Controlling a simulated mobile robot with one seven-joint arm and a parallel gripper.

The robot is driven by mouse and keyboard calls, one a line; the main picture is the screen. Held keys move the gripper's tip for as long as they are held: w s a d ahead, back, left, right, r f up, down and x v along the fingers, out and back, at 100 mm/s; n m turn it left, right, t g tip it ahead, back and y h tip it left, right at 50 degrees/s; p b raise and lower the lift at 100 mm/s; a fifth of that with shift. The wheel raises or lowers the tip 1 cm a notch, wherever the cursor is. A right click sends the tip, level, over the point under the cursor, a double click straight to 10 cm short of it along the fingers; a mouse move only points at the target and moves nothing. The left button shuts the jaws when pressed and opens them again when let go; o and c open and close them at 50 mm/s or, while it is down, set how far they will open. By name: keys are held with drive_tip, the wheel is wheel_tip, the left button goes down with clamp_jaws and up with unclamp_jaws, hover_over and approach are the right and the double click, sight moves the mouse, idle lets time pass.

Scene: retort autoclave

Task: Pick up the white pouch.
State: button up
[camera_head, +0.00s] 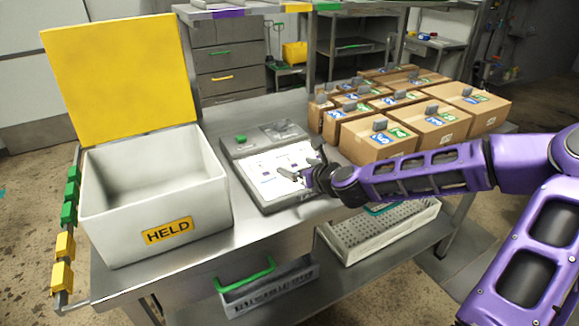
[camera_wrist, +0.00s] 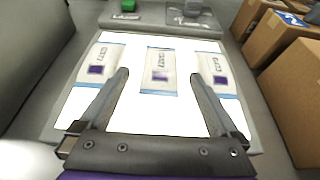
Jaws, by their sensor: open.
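Several flat white pouches lie side by side on a bright lit panel (camera_head: 262,188). In the wrist view there are a left pouch (camera_wrist: 98,63), a middle pouch (camera_wrist: 158,66) and a right pouch (camera_wrist: 212,68), each with a small dark purple square and print; the middle one has blue edges. The task's words do not tell which one is meant. My gripper (camera_head: 304,166) is over the panel's right part. In the wrist view its open fingers (camera_wrist: 159,76) frame the middle pouch, with nothing held. Any height gap is unclear.
A white bin marked HELD (camera_head: 100,222) with its yellow lid (camera_head: 120,75) raised stands left of the panel. Several cardboard boxes (camera_head: 378,148) stand behind and right. A perforated tray (camera_head: 375,235) and a grey bin with green handle (camera_head: 270,290) sit below.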

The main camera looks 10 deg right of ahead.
drive_tip(key=shift+x, duration=0.9)
drive_tip(key=c, duration=1.5)
drive_tip(key=shift+o, duration=0.2)
drive_tip(key=shift+r, duration=0.1)
